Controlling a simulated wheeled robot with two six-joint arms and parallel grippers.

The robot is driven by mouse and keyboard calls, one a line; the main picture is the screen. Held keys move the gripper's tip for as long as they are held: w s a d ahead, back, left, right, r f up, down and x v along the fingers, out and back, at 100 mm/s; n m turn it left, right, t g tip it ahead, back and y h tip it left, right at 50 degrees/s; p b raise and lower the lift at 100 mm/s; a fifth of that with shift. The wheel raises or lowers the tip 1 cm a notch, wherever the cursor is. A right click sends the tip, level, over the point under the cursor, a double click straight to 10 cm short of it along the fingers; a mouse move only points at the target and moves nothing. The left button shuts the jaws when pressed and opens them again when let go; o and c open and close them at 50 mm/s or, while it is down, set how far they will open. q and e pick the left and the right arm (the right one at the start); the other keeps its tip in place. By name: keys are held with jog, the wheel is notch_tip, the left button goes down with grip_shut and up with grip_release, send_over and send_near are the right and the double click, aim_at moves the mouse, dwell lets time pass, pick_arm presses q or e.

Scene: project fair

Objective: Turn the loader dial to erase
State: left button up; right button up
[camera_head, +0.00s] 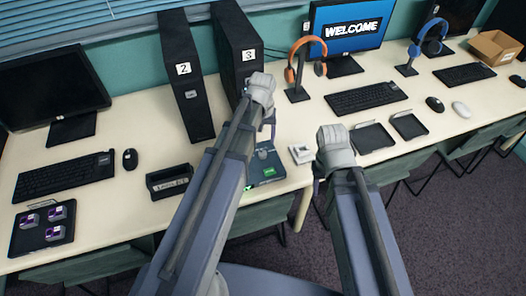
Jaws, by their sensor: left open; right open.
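A dark flat device with a green label (265,167) lies near the table's front edge, between my two arms. It may be the loader, but no dial or erase mark can be made out on it. My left arm covers its left side. My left gripper (268,125) is open in front of the black tower marked 3, above and behind the device. My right gripper (318,180) is open at the table's front edge, right of the device. Its fingers are mostly hidden behind its own wrist. Neither gripper visibly holds anything.
Black towers marked 2 (188,92) and 3 (232,42) stand behind. A small white box (301,153) lies close to my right gripper. A black labelled holder (169,181) is left. Two black trays (372,138) and a keyboard (365,98) are right. An orange headset (292,62) hangs on a stand.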

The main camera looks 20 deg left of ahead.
aim_at(263, 153)
pick_arm(q)
jog(key=shift+s+f+b, duration=0.1)
jog(key=shift+f+b, duration=3.85)
jog(key=shift+r, duration=0.1)
grip_shut()
